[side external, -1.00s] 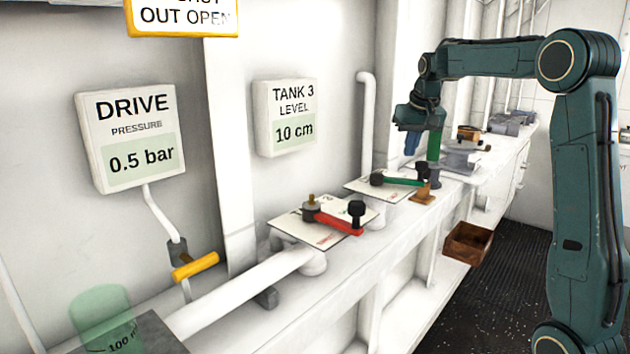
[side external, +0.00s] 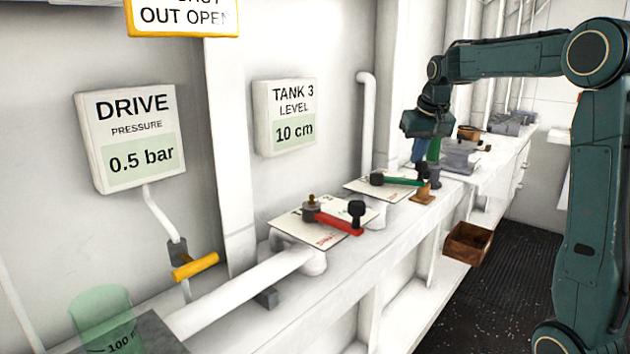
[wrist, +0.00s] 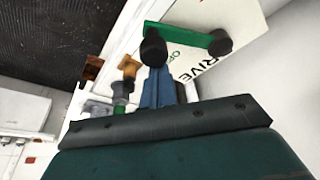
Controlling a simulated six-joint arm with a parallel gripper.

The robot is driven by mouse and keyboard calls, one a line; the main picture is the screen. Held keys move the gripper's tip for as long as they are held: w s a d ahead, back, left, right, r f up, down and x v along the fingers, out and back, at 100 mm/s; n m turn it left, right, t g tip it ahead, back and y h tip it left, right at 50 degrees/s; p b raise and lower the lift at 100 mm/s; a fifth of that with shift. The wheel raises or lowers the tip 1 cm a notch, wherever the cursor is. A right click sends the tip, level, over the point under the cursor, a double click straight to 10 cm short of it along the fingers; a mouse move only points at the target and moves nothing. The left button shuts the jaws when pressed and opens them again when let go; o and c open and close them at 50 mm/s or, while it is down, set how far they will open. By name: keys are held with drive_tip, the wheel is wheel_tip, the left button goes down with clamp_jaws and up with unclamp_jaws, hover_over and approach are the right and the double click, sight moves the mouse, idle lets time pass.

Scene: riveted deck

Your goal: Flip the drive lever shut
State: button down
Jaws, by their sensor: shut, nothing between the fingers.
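The drive lever (side external: 402,181) is a green bar with a black knob at its right end, lying on a white plate (side external: 365,184) on the bench. In the wrist view the green lever (wrist: 190,39) lies across a plate reading DRIVE, with part of OPEN visible. My gripper (side external: 420,158) has blue fingers, shut and empty, pointing down just above the knob end. In the wrist view the fingertips (wrist: 157,72) come close to the black knob (wrist: 153,48); I cannot tell whether they touch it.
A red lever (side external: 338,222) sits on a nearer plate. A wooden block (side external: 423,194) stands beside the green lever's knob end. A drive gauge (side external: 130,135) reads 0.5 bar, above a yellow handle (side external: 195,266). A brown box (side external: 468,244) sits below the bench edge.

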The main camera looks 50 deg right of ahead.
drive_tip(key=shift+s+a+m+g+h, duration=0.25)
drive_tip(key=shift+s+a+m, duration=0.1)
drive_tip(key=shift+a+m, duration=0.4)
drive_tip(key=shift+s+a+m+g+h, duration=0.3)
drive_tip(key=shift+a+m, duration=0.25)
drive_tip(key=shift+m, duration=0.4)
drive_tip(key=shift+s+a+m, duration=0.2)
drive_tip(key=shift+a+m, duration=0.1)
drive_tip(key=shift+a, duration=0.4)
drive_tip(key=shift+d, duration=0.1)
drive_tip(key=shift+w+d, duration=0.35)
drive_tip(key=shift+d, duration=0.3)
drive_tip(key=shift+w+d+r, duration=0.1)
drive_tip(key=shift+w+d, duration=0.25)
drive_tip(key=shift+d, duration=0.25)
drive_tip(key=shift+w+d+r, duration=0.1)
drive_tip(key=shift+w+d, duration=0.2)
drive_tip(key=shift+d, duration=0.25)
drive_tip(key=v, duration=0.5)
drive_tip(key=shift+a+r, duration=0.1)
drive_tip(key=shift+a, duration=0.05)
drive_tip(key=shift+v, duration=2.3)
